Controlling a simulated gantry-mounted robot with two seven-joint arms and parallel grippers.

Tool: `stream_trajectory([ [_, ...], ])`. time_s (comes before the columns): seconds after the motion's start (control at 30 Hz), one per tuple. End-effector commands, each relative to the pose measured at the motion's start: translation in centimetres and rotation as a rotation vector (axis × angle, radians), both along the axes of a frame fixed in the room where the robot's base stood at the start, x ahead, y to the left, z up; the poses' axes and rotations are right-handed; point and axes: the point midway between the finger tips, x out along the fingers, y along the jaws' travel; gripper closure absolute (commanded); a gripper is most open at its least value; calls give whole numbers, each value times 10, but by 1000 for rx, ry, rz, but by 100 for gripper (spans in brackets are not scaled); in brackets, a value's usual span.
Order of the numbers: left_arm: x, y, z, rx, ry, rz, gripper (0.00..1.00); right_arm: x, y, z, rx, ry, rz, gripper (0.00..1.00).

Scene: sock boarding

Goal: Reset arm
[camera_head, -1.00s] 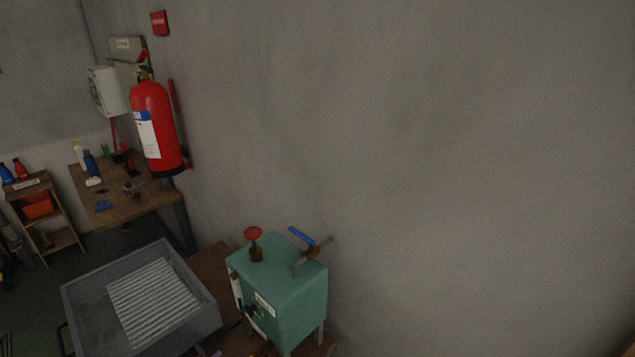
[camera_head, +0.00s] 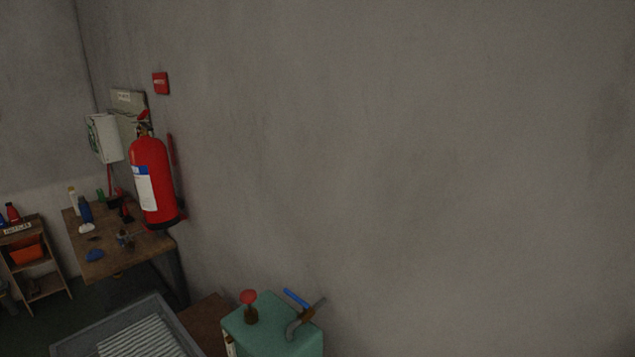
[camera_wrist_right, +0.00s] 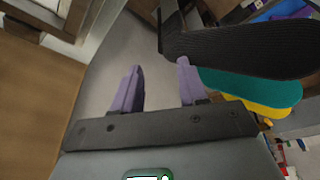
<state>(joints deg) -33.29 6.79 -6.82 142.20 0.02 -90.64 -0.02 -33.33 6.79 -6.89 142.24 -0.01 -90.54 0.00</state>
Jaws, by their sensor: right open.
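My right gripper (camera_wrist_right: 158,88) shows in the right wrist view with its two purple fingers apart and nothing between them. Beyond the fingers is pale floor. Neither gripper shows in the head view, and my left gripper is in no view. A black flat sock-shaped board (camera_wrist_right: 240,50) is just past the right finger in the wrist view. A teal board (camera_wrist_right: 250,88) and a yellow board (camera_wrist_right: 262,108) lie behind it.
In the head view, a green box (camera_head: 275,328) with a red knob and a blue-handled valve stands at the bottom. A grey tray (camera_head: 85,342) is left of it. A fire extinguisher (camera_head: 152,180) hangs above a wooden table (camera_head: 130,258). A bare wall fills the right.

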Motion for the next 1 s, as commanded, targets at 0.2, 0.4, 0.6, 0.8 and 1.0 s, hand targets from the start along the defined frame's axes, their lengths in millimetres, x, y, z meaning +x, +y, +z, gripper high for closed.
stream_trajectory([
  [0.2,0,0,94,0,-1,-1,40,0,0,94,0,-1,0,57],
  [0.4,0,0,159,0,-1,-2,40,0,0,160,-1,-1,0,57],
  [0.6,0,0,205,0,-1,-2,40,0,0,205,-1,-1,0,57],
  [0.8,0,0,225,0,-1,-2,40,0,-1,226,-2,0,1,57],
  [1.0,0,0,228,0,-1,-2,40,0,-1,227,-4,0,1,57],
])
